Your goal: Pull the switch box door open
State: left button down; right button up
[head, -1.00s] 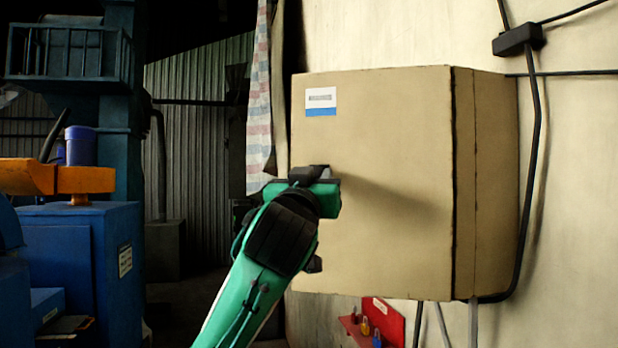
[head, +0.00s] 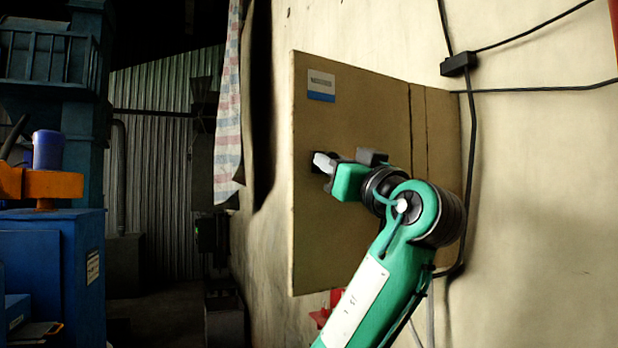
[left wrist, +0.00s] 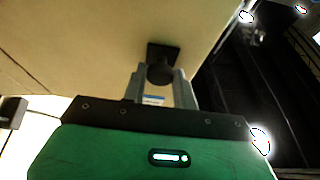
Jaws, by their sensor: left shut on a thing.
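The tan switch box door (head: 350,125) has a white and blue label at its upper left. It stands swung out, its face nearly in line with the box's right side (head: 443,135). The box's inside is hidden behind it. My left gripper (head: 324,162) is at the door's left part and is shut on the door's black knob. In the left wrist view, the black knob (left wrist: 160,70) on its square plate sits between the fingers (left wrist: 160,88), in front of the tan door face (left wrist: 85,40). My right gripper is not in view.
The pale wall (head: 545,200) carries a cable junction (head: 458,64) and black cables to the right of the box. A striped curtain (head: 229,120) hangs at left. A blue machine (head: 60,265) stands further left. A red holder (head: 322,312) is partly hidden below the box.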

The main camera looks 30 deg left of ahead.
pick_arm(q)
jog(key=d+n+g+y+b, duration=0.1)
jog(key=d+n+g+y, duration=0.1)
jog(key=d+n+g, duration=0.2)
jog(key=shift+s+d+g+y+b, duration=0.3)
jog(key=shift+s+d+g+b, duration=0.1)
jog(key=shift+d+g, duration=1.6)
jog(key=shift+d, duration=0.25)
jog(key=c, duration=1.1)
grip_release()
jog(key=b+v, duration=0.5)
jog(key=v, duration=0.9)
